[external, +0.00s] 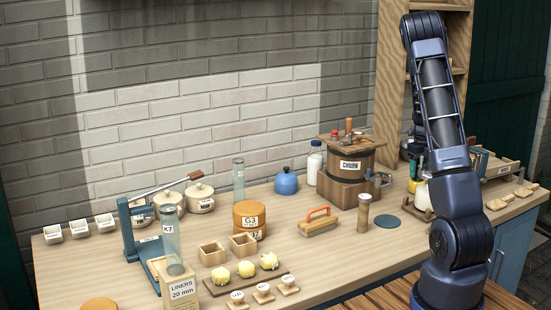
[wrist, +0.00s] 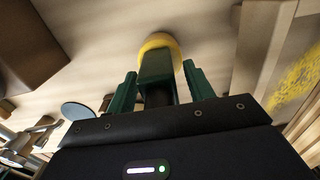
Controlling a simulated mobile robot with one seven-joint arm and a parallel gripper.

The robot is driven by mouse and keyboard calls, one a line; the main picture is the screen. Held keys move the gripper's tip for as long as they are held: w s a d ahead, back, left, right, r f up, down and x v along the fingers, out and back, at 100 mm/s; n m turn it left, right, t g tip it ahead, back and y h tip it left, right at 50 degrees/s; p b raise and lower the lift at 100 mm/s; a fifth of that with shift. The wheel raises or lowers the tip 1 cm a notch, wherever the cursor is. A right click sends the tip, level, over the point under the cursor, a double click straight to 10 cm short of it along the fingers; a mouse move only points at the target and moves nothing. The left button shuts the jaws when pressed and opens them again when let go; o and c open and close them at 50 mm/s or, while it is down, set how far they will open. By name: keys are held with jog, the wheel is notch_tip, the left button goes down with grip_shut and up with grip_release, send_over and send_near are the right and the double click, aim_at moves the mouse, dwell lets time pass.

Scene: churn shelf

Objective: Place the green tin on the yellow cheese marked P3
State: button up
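In the wrist view, a dark green block-like thing, likely the green tin (wrist: 156,66), stands between the two fingers of my gripper (wrist: 160,82). Narrow gaps show between it and the fingers, so the gripper looks open around it. A round yellow thing, likely the yellow cheese (wrist: 160,41), shows just behind and around the tin's far end. I cannot tell whether they touch, and no P3 mark is readable. In the external view my gripper (external: 411,147) is mostly hidden behind my arm, above a pale yellow thing (external: 422,193) partly covered by my arm.
A dark blue disc (external: 387,221) lies on the table left of my arm. An orange cheese marked G3 (external: 249,216) stands mid-table. Wooden pieces (external: 512,197) lie at the right.

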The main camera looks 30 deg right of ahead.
notch_tip(320, 180, up, 12)
jog(key=shift+f, duration=0.15)
jog(key=shift+a+r, duration=0.3)
jog(key=shift+r, duration=0.2)
jog(key=s+a+r+n+t, duration=0.1)
jog(key=s+a+r+n, duration=0.25)
jog(key=a+n, duration=0.35)
jog(key=s+a+r+n+t+y, duration=0.1)
jog(key=s+a+r+n, duration=0.3)
jog(key=a, duration=0.5)
jog(key=s+a+r+n, duration=0.2)
jog(key=a+r+n, duration=0.3)
jog(key=a+n, duration=0.2)
jog(key=s+a+r+n+t+h, duration=0.1)
jog(key=s+a+n+t, duration=0.1)
jog(key=s+a+n, duration=1.3)
jog(key=shift+s+a+r+n+t, duration=0.3)
jog(key=shift+s+n, duration=1.2)
jog(key=shift+s, duration=0.5)
